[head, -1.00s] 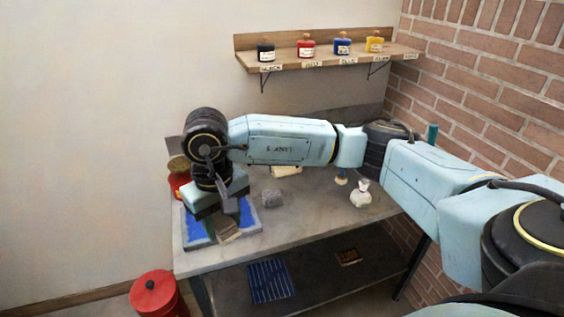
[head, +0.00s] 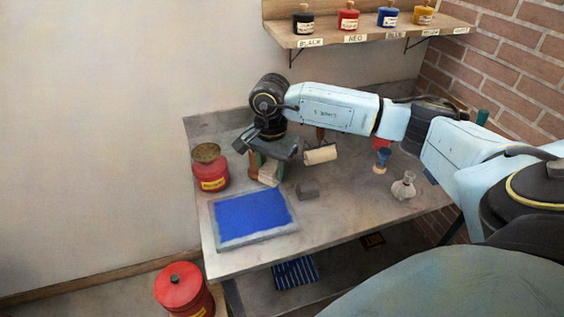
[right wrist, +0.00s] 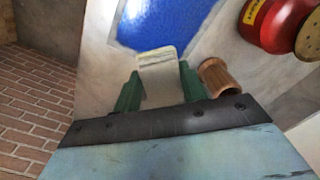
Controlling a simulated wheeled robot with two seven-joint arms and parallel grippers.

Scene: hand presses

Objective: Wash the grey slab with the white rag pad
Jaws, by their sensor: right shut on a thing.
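The grey slab (head: 258,238) lies flat at the front left of the table, its face largely covered with blue ink inside a grey border. It also shows in the right wrist view (right wrist: 165,20). My right gripper (head: 266,168) is above the table just behind the slab. Its green fingers are shut on the white rag pad (head: 271,174). Whether the pad touches the table, I cannot tell. My left gripper is in no view.
A red tin (head: 210,169) stands left of the gripper. A wooden handle (right wrist: 217,76) is close beside a finger. A pale roller (head: 320,154), a grey block (head: 307,191) and a glass bottle (head: 404,187) are to the right. A red can (head: 182,289) stands below the table.

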